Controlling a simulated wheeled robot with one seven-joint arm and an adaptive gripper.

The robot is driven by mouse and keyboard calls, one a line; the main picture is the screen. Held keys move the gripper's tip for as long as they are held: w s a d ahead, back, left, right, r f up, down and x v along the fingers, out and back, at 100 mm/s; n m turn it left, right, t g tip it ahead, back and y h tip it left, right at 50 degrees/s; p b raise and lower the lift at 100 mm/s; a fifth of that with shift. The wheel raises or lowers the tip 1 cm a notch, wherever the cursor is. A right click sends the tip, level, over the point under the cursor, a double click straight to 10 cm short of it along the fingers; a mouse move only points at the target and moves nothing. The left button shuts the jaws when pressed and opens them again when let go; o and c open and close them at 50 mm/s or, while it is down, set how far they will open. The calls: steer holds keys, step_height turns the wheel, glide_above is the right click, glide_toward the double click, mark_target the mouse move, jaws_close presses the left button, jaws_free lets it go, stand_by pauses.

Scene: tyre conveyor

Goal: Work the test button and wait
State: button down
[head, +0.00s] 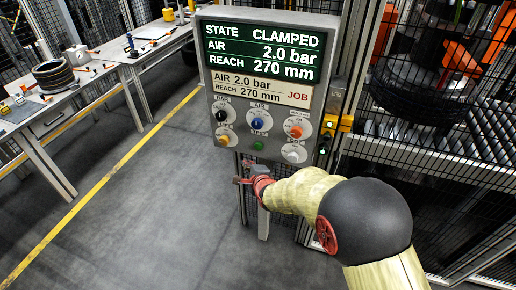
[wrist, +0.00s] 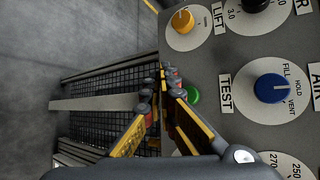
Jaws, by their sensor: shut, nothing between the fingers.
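The control panel (head: 240,158) shows a green TEST button (head: 258,146) at its lower middle. The button also shows in the wrist view (wrist: 193,96), just right of my fingertips. My gripper (head: 252,172) is below the panel's lower edge in the head view. In the wrist view my gripper (wrist: 170,82) has its fingertips together and empty, beside the button; contact cannot be told. The panel's screen (head: 262,52) reads STATE CLAMPED, AIR 2.0 bar, REACH 270 mm. The job card (head: 262,88) reads AIR 2.0 bar, REACH 270 mm.
Around the button are a blue knob (head: 257,123), marked FILL, HOLD and VENT, an orange LIFT knob (wrist: 183,21), and several others. A wire fence with a tyre (head: 412,92) behind it stands right. Workbenches (head: 45,105) stand left. The floor between is clear.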

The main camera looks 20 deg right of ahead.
mark_target(259, 146)
steer(key=w+d, duration=0.4)
steer(key=w, duration=0.1)
steer(key=shift+w, duration=0.3)
steer(key=shift+d, duration=0.15)
stand_by(1.2)
steer(key=shift+w+d, duration=0.15)
steer(key=shift+w, duration=0.15)
